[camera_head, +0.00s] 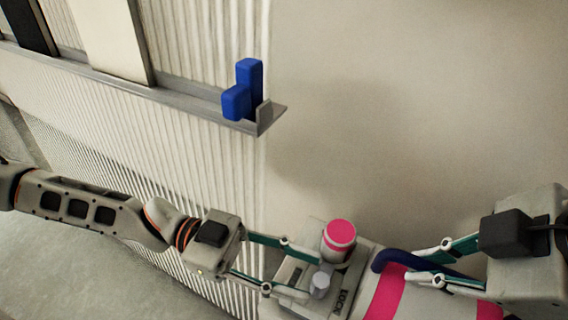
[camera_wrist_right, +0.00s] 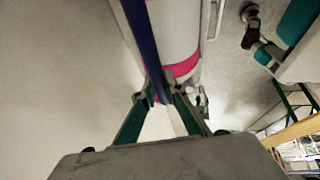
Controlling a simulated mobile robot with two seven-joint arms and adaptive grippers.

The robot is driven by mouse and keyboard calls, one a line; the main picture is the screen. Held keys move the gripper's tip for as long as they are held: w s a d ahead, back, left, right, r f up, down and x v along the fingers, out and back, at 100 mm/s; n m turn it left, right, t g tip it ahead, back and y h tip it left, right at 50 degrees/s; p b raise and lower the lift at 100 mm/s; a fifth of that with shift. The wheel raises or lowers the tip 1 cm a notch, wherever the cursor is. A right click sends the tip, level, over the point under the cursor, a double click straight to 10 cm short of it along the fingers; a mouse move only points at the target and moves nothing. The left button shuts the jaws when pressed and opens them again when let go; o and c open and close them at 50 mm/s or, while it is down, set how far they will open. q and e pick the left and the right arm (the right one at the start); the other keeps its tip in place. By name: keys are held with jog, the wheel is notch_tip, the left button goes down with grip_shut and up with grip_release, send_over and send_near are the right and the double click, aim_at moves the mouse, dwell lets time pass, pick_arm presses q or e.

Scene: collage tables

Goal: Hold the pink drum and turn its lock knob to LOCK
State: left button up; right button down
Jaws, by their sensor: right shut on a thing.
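The pink drum (camera_head: 407,284) is a white cylinder with pink bands, lying at the lower right of the head view; it also shows in the right wrist view (camera_wrist_right: 175,30). A dark blue handle (camera_head: 388,257) runs along it. My right gripper (camera_head: 425,268) is shut on this handle, which passes between its fingertips in the wrist view (camera_wrist_right: 158,92). At the drum's left end is a grey plate lettered LOCK (camera_head: 343,302), with a pink-topped round post (camera_head: 341,234) and a small grey knob-like peg (camera_head: 320,284). My left gripper (camera_head: 312,274) is open, its fingers apart beside the peg; contact is unclear.
A grey ledge (camera_head: 190,99) on a ribbed panel holds a blue block shape (camera_head: 243,90) near its right end, above my left gripper. The plain wall area (camera_head: 430,110) at the upper right is bare.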

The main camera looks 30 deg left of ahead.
pick_arm(q)
jog(key=s+a, duration=0.1)
jog(key=a, duration=0.7)
jog(key=shift+s, duration=0.1)
jog(key=shift+d, duration=0.1)
pick_arm(e)
jog(key=c, duration=2)
grip_release()
jog(key=v, duration=1.2)
